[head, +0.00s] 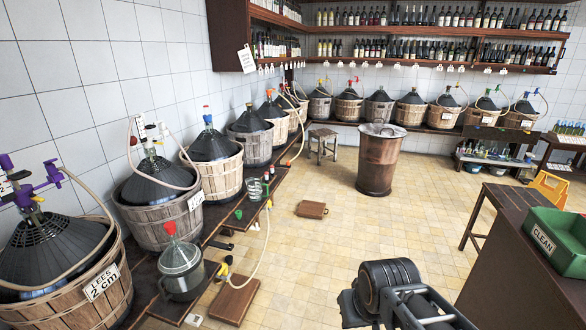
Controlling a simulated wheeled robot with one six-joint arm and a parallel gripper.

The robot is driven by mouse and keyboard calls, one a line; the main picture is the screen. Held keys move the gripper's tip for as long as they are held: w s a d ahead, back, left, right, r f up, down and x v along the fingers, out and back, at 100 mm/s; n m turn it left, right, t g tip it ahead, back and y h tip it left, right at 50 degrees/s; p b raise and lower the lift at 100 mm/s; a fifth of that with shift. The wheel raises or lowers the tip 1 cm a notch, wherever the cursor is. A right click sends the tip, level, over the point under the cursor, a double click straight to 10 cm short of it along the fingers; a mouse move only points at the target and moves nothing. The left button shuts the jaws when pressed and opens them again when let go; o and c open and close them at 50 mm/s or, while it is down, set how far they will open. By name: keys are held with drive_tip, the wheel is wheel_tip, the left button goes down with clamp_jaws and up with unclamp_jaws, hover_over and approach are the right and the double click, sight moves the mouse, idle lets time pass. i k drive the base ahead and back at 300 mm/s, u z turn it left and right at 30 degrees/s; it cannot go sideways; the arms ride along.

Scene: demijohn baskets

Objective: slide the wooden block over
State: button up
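Two flat brown wooden pieces lie on the tiled floor, and I cannot tell which one is the task's wooden block. A small, squarish wooden piece (312,209) lies alone in the open middle of the floor. A larger wooden slab (234,303) lies nearer, beside the low dark shelf, with a pale hose running close to it. Part of my arm shows at the bottom right, but its gripper fingers do not show. Nothing of mine touches either wooden piece.
Basketed demijohns (160,195) line the left wall on a low dark shelf. A table with a green bin (556,240) and a yellow floor sign (549,188) stand right. The central floor is open.

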sight(316, 210)
drive_tip(key=z, duration=0.25)
drive_tip(key=i, duration=1.65)
drive_tip(key=z, duration=0.35)
drive_tip(key=i, duration=2.2)
drive_tip(key=u, duration=0.25)
drive_tip(key=i, duration=1.6)
drive_tip(key=u, duration=0.2)
